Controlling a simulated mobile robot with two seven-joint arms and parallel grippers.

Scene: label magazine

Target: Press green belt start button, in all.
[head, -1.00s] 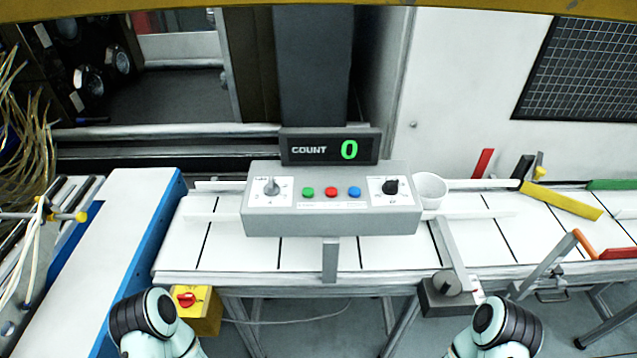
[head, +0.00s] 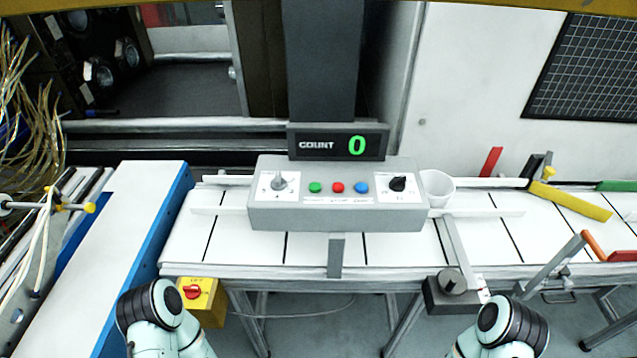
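The green button (head: 315,187) sits on the sloped top of a grey control box (head: 336,214), left of a red button (head: 338,187) and a blue button (head: 361,187). A grey selector knob (head: 279,182) is at the box's left and a black knob (head: 398,184) at its right. The count display (head: 337,144) behind the box reads a green 0. Only parts of my two arms show at the bottom edge, left and right, well below the box. Neither gripper is in view, and nothing touches the buttons.
A white conveyor belt (head: 480,242) runs under and behind the box. A white cup (head: 437,188) stands at the box's right end. A yellow box with a red switch (head: 193,292) hangs below the belt at left. Yellow, red and orange bars are at the right.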

